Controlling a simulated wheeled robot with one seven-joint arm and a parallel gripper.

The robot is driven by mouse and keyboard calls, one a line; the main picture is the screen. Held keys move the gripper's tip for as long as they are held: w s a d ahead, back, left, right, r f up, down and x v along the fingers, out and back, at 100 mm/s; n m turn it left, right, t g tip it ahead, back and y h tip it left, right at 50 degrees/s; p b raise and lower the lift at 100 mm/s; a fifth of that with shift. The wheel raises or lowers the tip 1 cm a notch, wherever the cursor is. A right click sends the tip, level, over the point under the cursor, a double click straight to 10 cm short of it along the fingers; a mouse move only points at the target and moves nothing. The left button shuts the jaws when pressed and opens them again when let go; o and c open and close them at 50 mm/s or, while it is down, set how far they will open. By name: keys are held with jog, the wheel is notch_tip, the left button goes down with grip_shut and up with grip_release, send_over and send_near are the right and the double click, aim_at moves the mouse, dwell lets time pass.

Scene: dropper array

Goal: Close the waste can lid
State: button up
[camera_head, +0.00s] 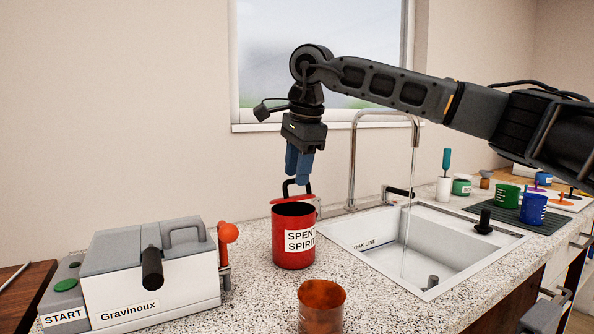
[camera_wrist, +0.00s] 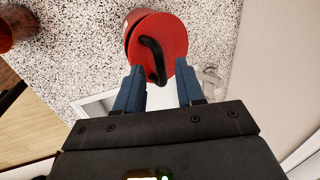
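The waste can (camera_head: 282,245) is a red can labelled "SPENT SPIRIT", standing upright on the counter left of the sink. Its dark inside shows in the head view, so it is open. The red lid (camera_head: 280,199) with a black handle (camera_head: 296,187) shows at the far rim. In the wrist view the lid (camera_wrist: 174,35) nearly covers the can, and the curved black handle (camera_wrist: 153,60) reaches toward my fingers. My gripper (camera_head: 298,170) points down above the lid. Its two blue fingers (camera_wrist: 160,78) are apart, with the handle's end between them; contact is not visible.
A brown-red cup (camera_head: 321,307) stands in front of the can. The white Gravinoux machine (camera_head: 150,280) is at left. The sink (camera_head: 435,250) with a running tap (camera_head: 353,160) is at right, with several coloured cups beyond.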

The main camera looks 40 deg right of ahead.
jog(key=shift+f, duration=0.25)
grip_shut()
dwell(1.4)
